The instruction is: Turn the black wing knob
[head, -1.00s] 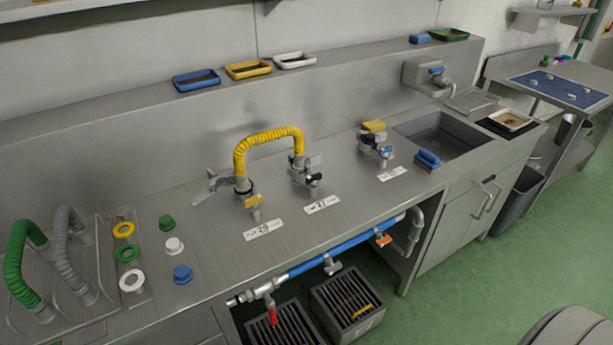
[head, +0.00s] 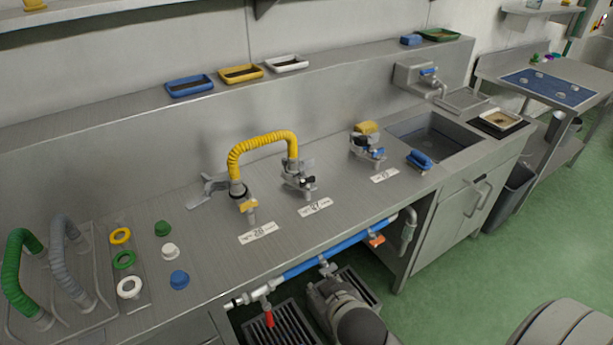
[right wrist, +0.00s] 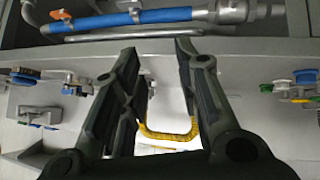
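The black wing knob (head: 308,181) is on the front of the middle valve (head: 297,170), at the right end of the yellow hose (head: 262,142). A label plate (head: 315,207) lies on the bench in front of it. My right gripper (head: 328,290) is low in front of the bench, below the blue pipe and apart from the knob. In the right wrist view the right gripper (right wrist: 155,52) is open, with nothing between its fingers. The yellow hose (right wrist: 165,135) shows beyond them; I cannot make out the knob there. My left gripper is out of view.
Another valve with a yellow top (head: 367,128) stands to the right, near a blue brush (head: 419,160) and the sink (head: 436,132). Dark crates are under the bench.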

